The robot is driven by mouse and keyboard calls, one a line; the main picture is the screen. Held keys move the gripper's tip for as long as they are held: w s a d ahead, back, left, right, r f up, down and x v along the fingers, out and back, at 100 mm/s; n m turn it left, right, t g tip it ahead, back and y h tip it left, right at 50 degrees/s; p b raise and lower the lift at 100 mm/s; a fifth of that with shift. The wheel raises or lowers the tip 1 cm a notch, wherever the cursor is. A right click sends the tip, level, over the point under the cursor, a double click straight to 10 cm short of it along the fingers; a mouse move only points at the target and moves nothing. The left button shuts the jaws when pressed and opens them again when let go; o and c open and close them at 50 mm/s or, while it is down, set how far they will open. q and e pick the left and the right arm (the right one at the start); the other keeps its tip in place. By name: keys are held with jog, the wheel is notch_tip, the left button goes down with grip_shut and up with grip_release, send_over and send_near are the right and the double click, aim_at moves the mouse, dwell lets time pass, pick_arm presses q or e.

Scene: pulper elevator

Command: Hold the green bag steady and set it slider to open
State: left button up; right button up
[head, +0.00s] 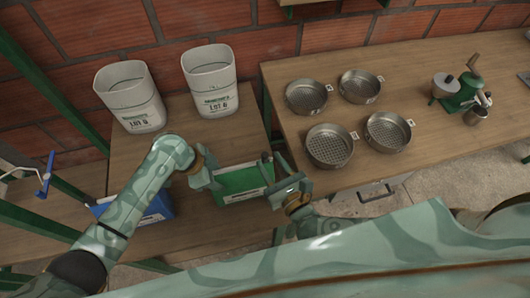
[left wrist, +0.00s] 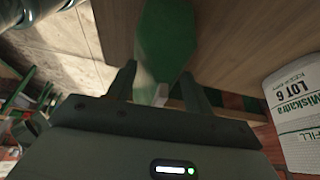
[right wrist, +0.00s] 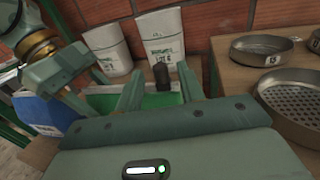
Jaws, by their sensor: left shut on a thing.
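The green bag (head: 240,181) stands on the left wooden bench, with a pale label strip along its lower front. My left gripper (head: 211,179) is shut on its left edge; in the left wrist view the green bag (left wrist: 165,40) runs between the fingers. My right gripper (head: 273,176) is at the bag's right end. In the right wrist view its fingers are spread, with a dark slider (right wrist: 162,80) between them and gaps on both sides. The green bag (right wrist: 104,102) shows behind. I cannot tell the slider's setting.
A blue bag (head: 152,208) stands left of the green one. Two white bins (head: 130,97) (head: 209,80) stand behind on the bench. The right table holds several round sieves (head: 329,146) and a green pulper (head: 463,93). A gap separates bench and table.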

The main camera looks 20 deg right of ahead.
aim_at(230, 168)
jog(key=shift+x, duration=1.95)
jog(key=shift+c, duration=0.2)
grip_shut()
jog(key=a, duration=1)
jog(key=shift+s, duration=0.1)
jog(key=shift+o, duration=0.2)
grip_release()
